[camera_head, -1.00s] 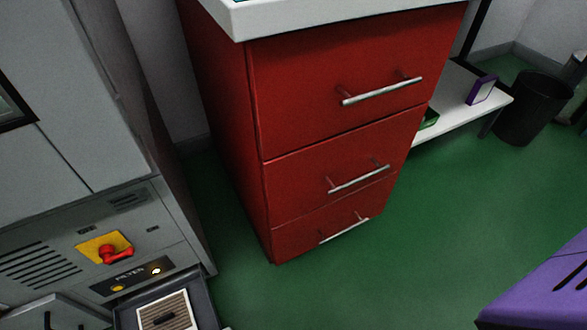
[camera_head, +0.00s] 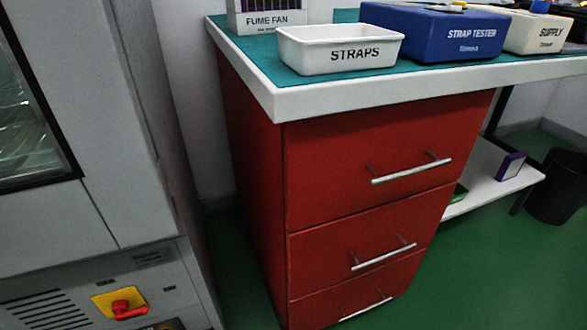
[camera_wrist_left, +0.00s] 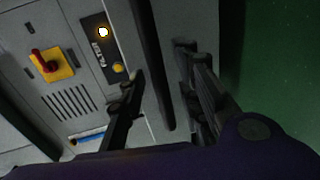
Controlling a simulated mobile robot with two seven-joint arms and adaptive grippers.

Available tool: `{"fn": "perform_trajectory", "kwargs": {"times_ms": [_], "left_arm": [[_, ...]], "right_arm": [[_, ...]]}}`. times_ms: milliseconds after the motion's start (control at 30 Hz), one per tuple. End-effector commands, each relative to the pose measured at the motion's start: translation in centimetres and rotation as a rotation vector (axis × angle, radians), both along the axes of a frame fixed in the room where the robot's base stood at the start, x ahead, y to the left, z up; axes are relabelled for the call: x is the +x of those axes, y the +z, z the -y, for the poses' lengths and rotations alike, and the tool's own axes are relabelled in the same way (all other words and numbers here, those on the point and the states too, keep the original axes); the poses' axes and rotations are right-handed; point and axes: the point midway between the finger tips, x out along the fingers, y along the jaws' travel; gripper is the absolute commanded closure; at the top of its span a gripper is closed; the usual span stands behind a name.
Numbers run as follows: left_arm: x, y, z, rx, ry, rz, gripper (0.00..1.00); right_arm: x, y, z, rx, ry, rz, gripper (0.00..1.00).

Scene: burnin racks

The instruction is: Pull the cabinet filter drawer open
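The grey cabinet (camera_head: 95,205) stands at the left of the head view, with a red switch on a yellow plate (camera_head: 122,304). Its filter drawer is below the bottom edge of this view. In the left wrist view the FILTER panel (camera_wrist_left: 101,55) shows with a white and a yellow light. A dark bar (camera_wrist_left: 153,60), seemingly the drawer's handle, runs beside it on a grey front. My left gripper (camera_wrist_left: 160,98) has its fingers apart, one on each side of the bar; I cannot tell whether they touch it. My right gripper is not in view.
A red drawer unit (camera_head: 365,195) with metal handles stands right of the cabinet, under a bench (camera_head: 340,100). The bench holds a white STRAPS bin (camera_head: 340,50) and a blue STRAP TESTER box (camera_head: 435,32). A black bin (camera_head: 556,188) stands at the far right. Green floor (camera_head: 480,275) is open.

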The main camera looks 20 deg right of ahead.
Motion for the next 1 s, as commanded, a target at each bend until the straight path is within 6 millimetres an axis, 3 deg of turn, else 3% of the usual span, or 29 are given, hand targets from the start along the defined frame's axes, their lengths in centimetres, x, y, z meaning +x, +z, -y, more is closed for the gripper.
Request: {"fn": "perform_trajectory", "kwargs": {"times_ms": [33,167,633,800,1000], "left_arm": [[-0.2,0.0,0.0,0.0,0.0,-0.001,0.69],[-1.4,0.2,-0.1,0.0,0.0,-0.002,0.69],[-10.3,2.0,-0.4,0.001,0.0,-0.003,0.69],[-11.6,2.4,-0.4,0.001,0.0,0.0,0.69],[-11.8,2.4,-0.4,0.0,0.0,0.0,0.69]], "right_arm": [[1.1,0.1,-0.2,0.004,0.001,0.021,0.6],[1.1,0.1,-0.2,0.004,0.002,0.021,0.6],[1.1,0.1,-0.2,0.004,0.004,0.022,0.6],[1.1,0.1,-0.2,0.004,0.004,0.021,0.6],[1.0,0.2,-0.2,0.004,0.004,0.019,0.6]]}}
